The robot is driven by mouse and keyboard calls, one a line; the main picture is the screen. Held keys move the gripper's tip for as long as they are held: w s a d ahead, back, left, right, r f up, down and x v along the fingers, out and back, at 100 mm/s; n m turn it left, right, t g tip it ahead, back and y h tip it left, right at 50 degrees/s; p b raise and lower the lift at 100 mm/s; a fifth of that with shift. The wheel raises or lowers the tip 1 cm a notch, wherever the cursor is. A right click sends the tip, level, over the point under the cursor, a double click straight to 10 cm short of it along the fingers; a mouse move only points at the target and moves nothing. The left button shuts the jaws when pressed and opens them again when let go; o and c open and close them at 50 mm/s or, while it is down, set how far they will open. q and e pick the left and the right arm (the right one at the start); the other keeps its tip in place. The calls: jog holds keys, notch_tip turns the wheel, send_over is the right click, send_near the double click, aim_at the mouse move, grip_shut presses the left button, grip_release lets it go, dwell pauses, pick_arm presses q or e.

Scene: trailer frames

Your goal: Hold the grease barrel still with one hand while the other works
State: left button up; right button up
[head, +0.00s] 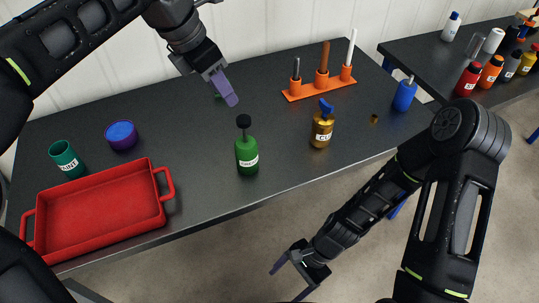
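No label clearly reads as grease, so I cannot tell which container is the grease barrel. A green bottle with a black top (247,155) stands upright near the table's front. A gold-brown container with a blue top (322,130) stands upright to its right. My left gripper (230,98) is above the table, up and left of the green bottle, apart from both containers. Its purple fingers overlap in this view, so their opening is hidden. My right gripper (290,281) is open and empty, below the table's front edge in the picture, over the floor.
A red tray (100,205) lies at front left, with a green cup (66,160) and a purple-blue round container (121,135) behind it. An orange rack (320,87) holds upright tools at the back. A blue container (404,95) stands at right. A side table (430,58) holds several bottles.

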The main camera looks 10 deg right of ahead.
aim_at(255, 152)
jog(key=w+a+r+m+t+y, duration=0.1)
jog(key=w+a+r+m+y, duration=0.2)
jog(key=r, duration=0.4)
jog(key=w+a+r+m+y, duration=0.1)
jog(key=w+r+m+y, duration=0.2)
jog(key=r+m, duration=0.35)
jog(key=w+a+r+m+t+y, duration=0.1)
jog(key=w+a+r+m+y, duration=0.2)
jog(key=r, duration=0.5)
jog(key=w+r+t, duration=0.1)
jog(key=w+t, duration=0.2)
jog(key=w+d+r+m+t, duration=0.1)
jog(key=w+r+t, duration=0.1)
jog(key=w+t, duration=0.1)
jog(key=w+d+r+t, duration=0.1)
jog(key=w+t, duration=0.2)
jog(key=shift+d+r+m+y, duration=0.1)
jog(key=shift+r+m+y, duration=0.2)
jog(key=shift+m+y, duration=0.1)
jog(key=w+d+t+h, duration=0.2)
jog(key=w+t, duration=0.1)
jog(key=shift+w+d+f+m+t+h, duration=0.1)
jog(key=shift+w+d+m+t+h, duration=0.1)
jog(key=shift+d+m+t+h, duration=0.15)
jog(key=shift+x, duration=3.95)
